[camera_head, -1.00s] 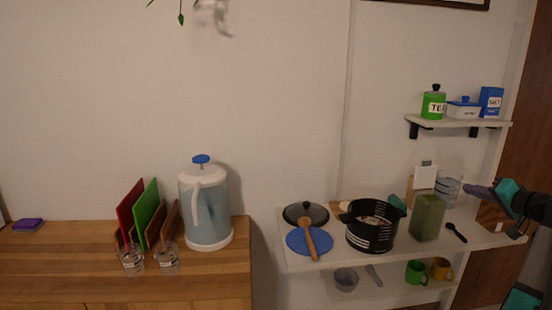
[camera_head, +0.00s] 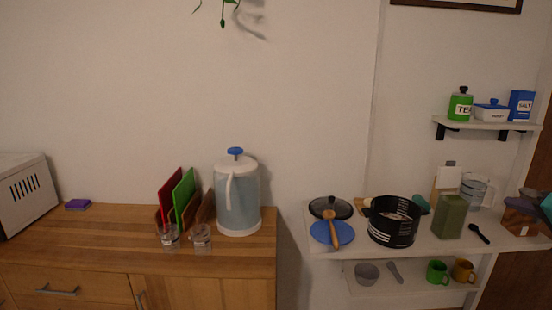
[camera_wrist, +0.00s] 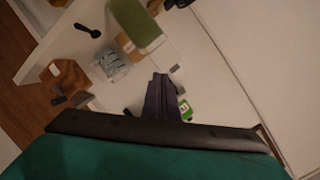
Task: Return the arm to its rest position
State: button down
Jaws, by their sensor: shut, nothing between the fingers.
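My gripper (camera_wrist: 161,98) shows in the wrist view with its dark fingers together and nothing between them. Its dark crossbar and teal body fill the bottom of that view. In the head view only a small part of my gripper (camera_head: 530,192) shows at the right edge, over the right end of the white shelf table (camera_head: 430,250). The rest of my arm is out of that view. In the wrist view a green container (camera_wrist: 137,22), a clear measuring cup (camera_wrist: 112,66) and a brown wooden box (camera_wrist: 65,78) lie beyond the fingers.
The shelf table also holds a black pot (camera_head: 393,222), a blue plate (camera_head: 332,233) and a black spoon (camera_head: 479,234). A wall shelf (camera_head: 487,125) with a green tea tin (camera_head: 460,104) hangs above. A wooden counter (camera_head: 110,240) with a water dispenser (camera_head: 238,195) stands left.

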jog(key=w+a+f+g+y, duration=0.1)
jog(key=w+a+f, duration=0.2)
jog(key=a+f, duration=0.35)
jog(key=w+a+f+g+y, duration=0.1)
jog(key=w+a+f+g, duration=0.15)
jog(key=f, duration=0.65)
jog(key=w+a+f+g+y, duration=0.1)
jog(key=w+a+f, duration=0.1)
jog(key=a+f, duration=0.45)
jog(key=s+a+f+n+g+y, duration=0.1)
jog(key=a+f+g, duration=0.1)
jog(key=a+f, duration=0.85)
jog(key=s+a+f+n+g, duration=0.1)
jog(key=a+f+n+g, duration=0.15)
jog(key=a+f, duration=0.75)
jog(key=s+a+f+n+g, duration=0.1)
jog(key=s+a+f+g, duration=0.2)
jog(key=s+a+f, duration=0.55)
jog(key=s+a+f+n+g, duration=0.1)
jog(key=s+a+f+g, duration=0.35)
jog(key=f, duration=0.75)
jog(key=s+a+f+n+g+h, duration=0.2)
jog(key=s+a+f, duration=0.1)
jog(key=s, duration=0.8)
jog(key=s+a+f+n+g+h, duration=0.2)
jog(key=s+f, duration=0.4)
jog(key=s, duration=0.5)
jog(key=shift+s+a, duration=0.3)
jog(key=shift+a, duration=0.3)
jog(key=shift+f, duration=0.1)
